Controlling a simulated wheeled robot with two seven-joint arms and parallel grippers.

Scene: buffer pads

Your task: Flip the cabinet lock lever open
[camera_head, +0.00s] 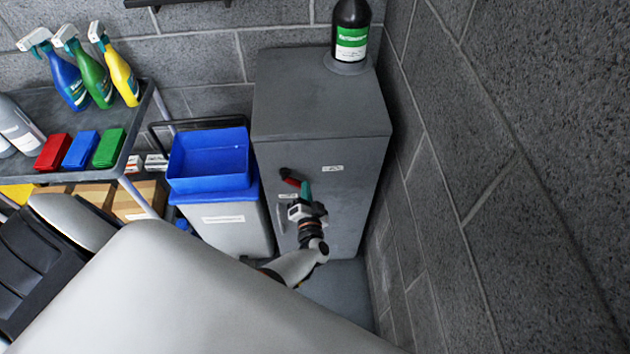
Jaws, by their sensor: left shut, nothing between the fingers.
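A grey cabinet (345,120) stands in the corner against the block walls. A red lock lever (290,178) sits on the left part of its front, tilted down to the right. A pale vertical handle (287,212) is below the lever. My left gripper (304,190) is in front of the cabinet, shut and empty, its tip right beside the lower right end of the lever. I cannot tell whether it touches the lever. The gripper and wrist hide part of the cabinet front. My right gripper is not in view.
A dark bottle with a green label (351,40) stands on the cabinet. A blue bin (208,160) sits on a grey box left of the cabinet. A shelf (35,95) with spray bottles and coloured pads is at the left. The block wall (500,180) is close on the right.

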